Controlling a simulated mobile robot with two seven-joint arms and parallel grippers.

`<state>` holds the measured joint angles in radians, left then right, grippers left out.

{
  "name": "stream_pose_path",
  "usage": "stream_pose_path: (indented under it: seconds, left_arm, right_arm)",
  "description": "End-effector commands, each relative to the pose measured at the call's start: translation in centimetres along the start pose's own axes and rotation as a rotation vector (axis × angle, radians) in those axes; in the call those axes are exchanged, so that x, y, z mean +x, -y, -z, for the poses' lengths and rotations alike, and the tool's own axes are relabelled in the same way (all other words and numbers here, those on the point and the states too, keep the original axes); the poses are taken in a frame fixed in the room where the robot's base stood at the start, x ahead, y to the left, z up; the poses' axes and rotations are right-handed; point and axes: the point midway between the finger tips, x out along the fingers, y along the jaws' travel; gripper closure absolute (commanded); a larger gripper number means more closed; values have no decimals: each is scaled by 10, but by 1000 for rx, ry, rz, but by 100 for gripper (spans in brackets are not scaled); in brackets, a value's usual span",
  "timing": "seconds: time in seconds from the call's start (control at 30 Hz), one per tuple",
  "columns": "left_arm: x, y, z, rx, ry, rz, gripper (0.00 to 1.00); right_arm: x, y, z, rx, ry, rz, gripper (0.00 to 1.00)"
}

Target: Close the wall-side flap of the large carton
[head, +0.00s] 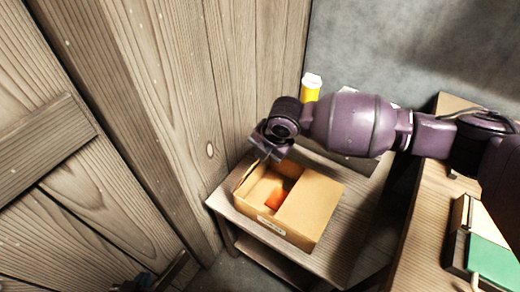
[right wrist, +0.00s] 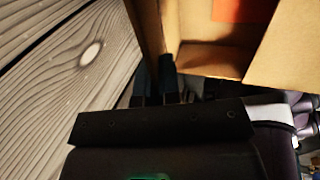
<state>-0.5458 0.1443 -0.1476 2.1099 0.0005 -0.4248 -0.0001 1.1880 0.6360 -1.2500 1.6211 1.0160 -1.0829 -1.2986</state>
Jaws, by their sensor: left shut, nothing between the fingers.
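The large carton (head: 290,232) stands on a small wooden table. Its right flap (head: 310,205) lies flat over the right half; the left half is open, with an orange thing (head: 276,198) inside. The wall-side flap (head: 244,172) appears to stand up along the left edge, by the plank wall. My right gripper (head: 262,148) is at the carton's back left corner, over that flap's far end. In the right wrist view its dark fingers (right wrist: 155,82) are close to the cardboard edge (right wrist: 148,28); whether they grip it is unclear. My left gripper (head: 140,283) is shut and empty at the bottom edge.
The plank wall (head: 210,90) rises close to the carton's left. A yellow container with a white lid (head: 311,88) stands behind my right forearm. A wooden worktop (head: 420,235) with a green-topped item (head: 490,260) is at the right. The small table (head: 345,225) has bare room right of the carton.

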Motion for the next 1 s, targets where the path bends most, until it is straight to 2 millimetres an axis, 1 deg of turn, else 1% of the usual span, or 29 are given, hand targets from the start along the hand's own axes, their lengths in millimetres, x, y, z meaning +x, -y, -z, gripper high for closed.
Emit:
stream_pose_path:
  seconds: [0.03,0.1,0.6,0.63,0.7,0.77,1.0]
  left_arm:
    - [0,0,1,0,-2,0,100]
    - [-1,0,2,0,-4,0,100]
    - [0,3,6,16,-11,-3,100]
    - [0,3,6,17,-11,-3,100]
    - [0,3,7,17,-13,-3,100]
    - [0,3,7,17,-13,-3,100]
    - [0,2,8,12,-14,-2,100]
  right_arm:
    - [2,6,1,0,-2,14,100]
    - [2,8,1,0,-2,16,100]
    - [5,13,2,0,-4,24,100]
    - [5,13,2,0,-4,24,89]
    - [5,12,1,1,-4,22,79]
    - [5,12,1,1,-3,20,70]
    - [3,9,1,0,-2,15,70]
